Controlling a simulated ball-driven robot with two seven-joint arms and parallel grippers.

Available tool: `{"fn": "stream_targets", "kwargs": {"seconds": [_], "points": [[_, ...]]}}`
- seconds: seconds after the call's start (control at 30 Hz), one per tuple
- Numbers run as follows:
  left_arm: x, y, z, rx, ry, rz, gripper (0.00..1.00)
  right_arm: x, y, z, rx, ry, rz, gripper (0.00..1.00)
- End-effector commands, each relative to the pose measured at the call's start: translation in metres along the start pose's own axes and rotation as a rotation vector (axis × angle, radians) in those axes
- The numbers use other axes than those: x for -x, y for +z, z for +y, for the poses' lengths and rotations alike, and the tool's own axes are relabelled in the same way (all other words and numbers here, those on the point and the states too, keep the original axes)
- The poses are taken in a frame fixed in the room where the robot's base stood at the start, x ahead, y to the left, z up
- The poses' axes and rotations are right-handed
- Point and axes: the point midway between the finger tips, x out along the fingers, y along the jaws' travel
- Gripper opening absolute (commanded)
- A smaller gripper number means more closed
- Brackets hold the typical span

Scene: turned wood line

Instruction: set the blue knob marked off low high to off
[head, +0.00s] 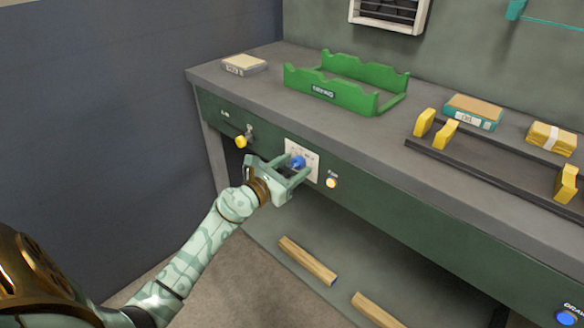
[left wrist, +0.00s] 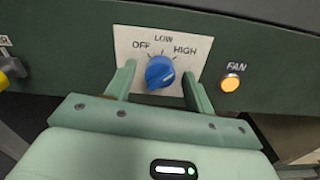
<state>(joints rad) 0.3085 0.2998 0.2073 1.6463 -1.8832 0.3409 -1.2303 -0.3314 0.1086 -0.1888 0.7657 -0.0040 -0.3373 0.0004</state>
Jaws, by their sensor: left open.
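The blue knob (head: 298,161) sits on a white plate (head: 312,158) on the front of the green bench. In the left wrist view the knob (left wrist: 160,73) is in the middle, and the plate (left wrist: 128,42) reads OFF at left, LOW at top and HIGH at right. I cannot tell for sure which word the knob points to. My left gripper (head: 289,170) is open in front of the plate. Its fingers (left wrist: 158,82) stand on either side of the knob, with gaps visible. My right gripper is not in view.
A lit FAN button (head: 331,182) is just right of the plate, and a yellow knob (head: 240,142) is to its left. A green mitre box (head: 335,93) stands on the bench (head: 240,89). Wooden strips (head: 307,260) lie below on the lower shelf.

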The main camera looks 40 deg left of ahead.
Motion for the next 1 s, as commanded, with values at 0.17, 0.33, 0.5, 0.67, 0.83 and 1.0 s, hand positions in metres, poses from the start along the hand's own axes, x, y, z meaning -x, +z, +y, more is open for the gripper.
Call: {"fn": "stream_targets", "kwargs": {"seconds": [0.17, 0.33, 0.5, 0.67, 0.83, 1.0], "points": [[0.000, 0.000, 0.000, 0.001, 0.000, 0.000, 0.42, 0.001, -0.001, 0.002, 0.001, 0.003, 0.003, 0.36], [0.000, 0.000, 0.000, 0.001, 0.000, -0.001, 0.09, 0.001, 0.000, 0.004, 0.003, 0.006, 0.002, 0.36], [0.001, 0.001, 0.000, 0.007, 0.000, -0.001, 0.09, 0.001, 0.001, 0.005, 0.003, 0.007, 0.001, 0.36], [0.001, 0.001, 0.000, 0.044, -0.001, -0.001, 0.09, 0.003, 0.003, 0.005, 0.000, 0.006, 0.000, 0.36], [0.001, 0.003, 0.001, 0.133, 0.000, -0.001, 0.09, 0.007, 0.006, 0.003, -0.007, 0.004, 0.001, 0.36], [0.001, 0.003, 0.001, 0.270, -0.001, -0.001, 0.09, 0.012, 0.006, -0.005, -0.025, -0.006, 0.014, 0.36]]}}
